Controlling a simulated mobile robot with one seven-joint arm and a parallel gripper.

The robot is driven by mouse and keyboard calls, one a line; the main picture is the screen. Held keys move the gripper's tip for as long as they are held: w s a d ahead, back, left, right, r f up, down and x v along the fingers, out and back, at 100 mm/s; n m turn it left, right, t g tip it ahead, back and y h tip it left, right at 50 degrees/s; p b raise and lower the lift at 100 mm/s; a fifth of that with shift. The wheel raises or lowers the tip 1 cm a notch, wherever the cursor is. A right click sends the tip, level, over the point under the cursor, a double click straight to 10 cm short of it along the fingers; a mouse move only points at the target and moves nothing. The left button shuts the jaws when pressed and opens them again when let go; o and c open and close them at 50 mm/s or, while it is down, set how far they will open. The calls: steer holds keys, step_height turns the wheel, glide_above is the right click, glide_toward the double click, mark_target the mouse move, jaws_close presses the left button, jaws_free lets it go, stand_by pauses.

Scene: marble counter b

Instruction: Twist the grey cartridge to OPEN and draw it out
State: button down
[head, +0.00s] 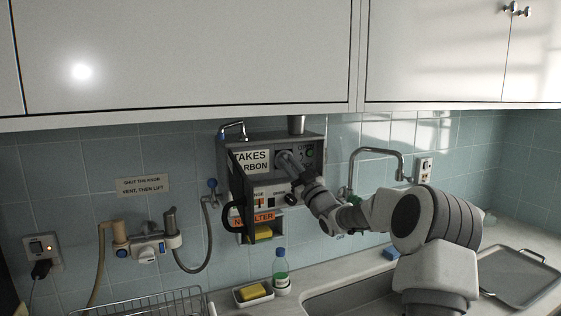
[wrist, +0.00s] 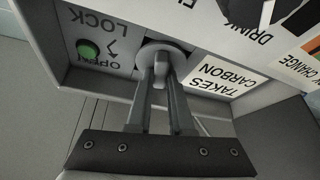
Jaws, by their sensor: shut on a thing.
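The grey cartridge (wrist: 166,48) sits in the front of the wall-mounted filter box (head: 236,178), between the LOCK/OPEN markings and the "TAKES CARBON" label. In the wrist view its round face and narrow grip tab show. My gripper (wrist: 160,75) is shut on that tab, one finger on each side. A green lamp (wrist: 88,50) shows beside the word OPEN. I cannot tell whether the tab points to LOCK or OPEN.
A metal cup (head: 297,124) stands on top of the box. A black handle (head: 231,217) sticks out at its left. Below are a bottle (head: 281,271), a yellow sponge (head: 252,291) and the sink. A tray (head: 520,277) lies at the right.

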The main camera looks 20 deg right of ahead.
steer(key=shift+n+g+y+b, duration=0.3)
steer(key=shift+n+y+b, duration=0.4)
steer(key=shift+n, duration=0.7)
steer(key=shift+n+g+y+b, duration=0.35)
steer(key=shift+n+y, duration=0.25)
steer(key=shift+n, duration=0.3)
steer(key=shift+n+g+y, duration=0.25)
steer(key=shift+n+y, duration=0.05)
steer(key=shift+n, duration=0.3)
steer(key=shift+n+g+y+b, duration=0.3)
steer(key=shift+n+g+y, duration=0.15)
steer(key=shift+n, duration=1.05)
steer(key=shift+b, duration=0.55)
steer(key=shift+s+f+b, duration=0.15)
steer(key=shift+s+b, duration=0.35)
